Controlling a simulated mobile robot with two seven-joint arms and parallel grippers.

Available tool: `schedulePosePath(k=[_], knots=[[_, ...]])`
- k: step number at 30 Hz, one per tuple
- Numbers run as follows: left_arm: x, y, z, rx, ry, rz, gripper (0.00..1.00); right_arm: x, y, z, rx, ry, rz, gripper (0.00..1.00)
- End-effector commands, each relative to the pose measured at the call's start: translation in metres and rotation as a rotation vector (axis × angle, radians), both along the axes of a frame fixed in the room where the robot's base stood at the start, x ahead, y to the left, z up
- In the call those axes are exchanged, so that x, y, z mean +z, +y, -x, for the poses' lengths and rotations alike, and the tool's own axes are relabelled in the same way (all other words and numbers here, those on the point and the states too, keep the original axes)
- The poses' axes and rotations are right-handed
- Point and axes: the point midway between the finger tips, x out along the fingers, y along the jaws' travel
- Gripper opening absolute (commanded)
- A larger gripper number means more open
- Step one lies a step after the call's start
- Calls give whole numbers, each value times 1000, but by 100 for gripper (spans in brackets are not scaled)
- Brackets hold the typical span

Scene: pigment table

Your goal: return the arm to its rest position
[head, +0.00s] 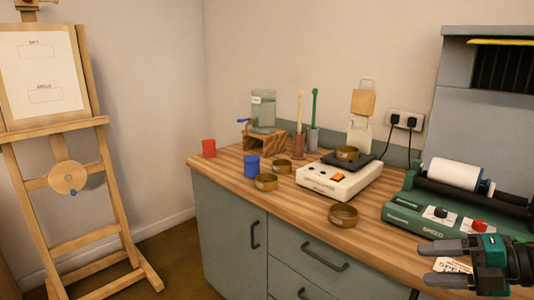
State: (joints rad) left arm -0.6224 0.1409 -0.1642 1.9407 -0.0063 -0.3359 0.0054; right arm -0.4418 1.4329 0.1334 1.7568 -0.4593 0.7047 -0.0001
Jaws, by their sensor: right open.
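My right gripper (437,264) is at the lower right corner of the head view, in front of the counter's front edge. Its two dark fingers point left and are apart, with nothing between them. Part of the wrist is cut off by the right edge of the frame. A small white tag with print (452,265) shows between and behind the fingers. My left gripper is not in view.
The wooden counter (300,222) holds a red cup (209,148), a blue cup (251,166), several brass bowls, including one (343,215) near the front, a white scale (338,182) and a green roller machine (430,214). An easel (60,125) stands left. Floor between is clear.

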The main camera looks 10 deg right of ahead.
Motion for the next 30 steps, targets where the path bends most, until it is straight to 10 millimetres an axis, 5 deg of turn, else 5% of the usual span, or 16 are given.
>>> schedulePosePath(k=[11,18,24,30], knots=[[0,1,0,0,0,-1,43,-130,25,33,-641,232,-585,60],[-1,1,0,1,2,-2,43,-209,80,75,-1018,517,-892,60],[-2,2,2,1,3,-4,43,-249,143,108,-1238,779,-1074,60],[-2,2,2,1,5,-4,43,-260,179,123,-1323,919,-1149,60]])
